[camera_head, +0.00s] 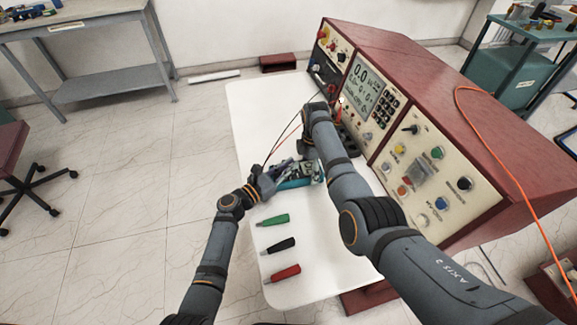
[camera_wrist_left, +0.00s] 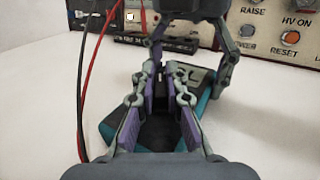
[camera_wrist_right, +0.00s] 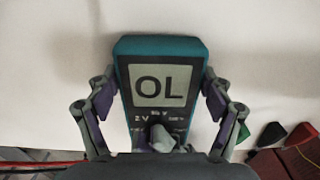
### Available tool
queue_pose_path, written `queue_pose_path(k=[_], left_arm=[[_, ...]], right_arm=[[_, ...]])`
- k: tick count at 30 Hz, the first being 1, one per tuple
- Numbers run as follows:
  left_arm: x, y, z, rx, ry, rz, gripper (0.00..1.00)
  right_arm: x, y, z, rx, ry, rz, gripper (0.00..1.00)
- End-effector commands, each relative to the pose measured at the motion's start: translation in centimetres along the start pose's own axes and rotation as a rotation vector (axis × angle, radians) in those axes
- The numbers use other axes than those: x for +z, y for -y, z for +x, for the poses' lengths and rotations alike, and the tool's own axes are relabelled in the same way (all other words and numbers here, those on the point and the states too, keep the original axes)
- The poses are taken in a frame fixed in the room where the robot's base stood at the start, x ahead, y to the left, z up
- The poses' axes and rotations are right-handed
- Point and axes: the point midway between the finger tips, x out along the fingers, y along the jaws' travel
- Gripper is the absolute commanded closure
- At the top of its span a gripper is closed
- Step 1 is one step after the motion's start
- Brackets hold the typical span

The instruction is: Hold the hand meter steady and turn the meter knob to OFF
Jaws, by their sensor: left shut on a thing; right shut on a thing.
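The hand meter (camera_wrist_right: 194,48) is a teal block with a grey screen reading OL. It lies on the white bench, and part of its teal case shows in the head view (camera_head: 293,184). My right gripper (camera_wrist_right: 158,100) reaches down over the meter from above, with a finger on each long side of its case, shut on the meter. My left gripper (camera_wrist_left: 160,115) comes in low from the meter's lower end, its purple pads close together over the dark face, shut on the knob. A grey part (camera_wrist_right: 160,138) shows at the knob area; the knob's pointer is hidden.
Green (camera_head: 274,220), black (camera_head: 281,244) and red (camera_head: 285,273) probes lie on the bench (camera_head: 255,110) near its front. The red cabinet (camera_head: 440,105) with knobs and buttons stands at the right. Red and black leads (camera_wrist_left: 92,85) rise beside the left gripper.

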Motion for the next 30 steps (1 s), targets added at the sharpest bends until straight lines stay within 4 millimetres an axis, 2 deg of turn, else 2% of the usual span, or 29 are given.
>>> queue_pose_path(k=[4,11,18,19,23,30], left_arm=[[-0.02,0.04,-0.01,0.007,0.0,-0.001,1.0],[-0.05,0.07,0.0,0.131,-0.001,-0.001,1.0],[-0.04,0.0,-0.01,0.133,-0.002,0.0,1.0],[-0.04,0.0,-0.01,0.133,-0.002,0.0,0.85],[-0.04,0.0,-0.01,0.132,-0.002,0.0,0.67],[-0.03,0.01,-0.01,0.132,-0.001,0.0,0.65]], right_arm=[[0.01,0.0,0.0,0.0,0.0,0.0,0.69],[0.0,0.0,0.01,0.0,0.0,0.0,0.69],[0.0,-0.01,-0.01,0.0,0.0,0.0,0.69],[0.0,-0.01,-0.01,0.0,0.0,0.0,0.69],[0.0,-0.01,-0.01,0.0,0.0,0.0,0.69],[0.0,-0.01,-0.01,0.0,0.0,0.0,0.69]])
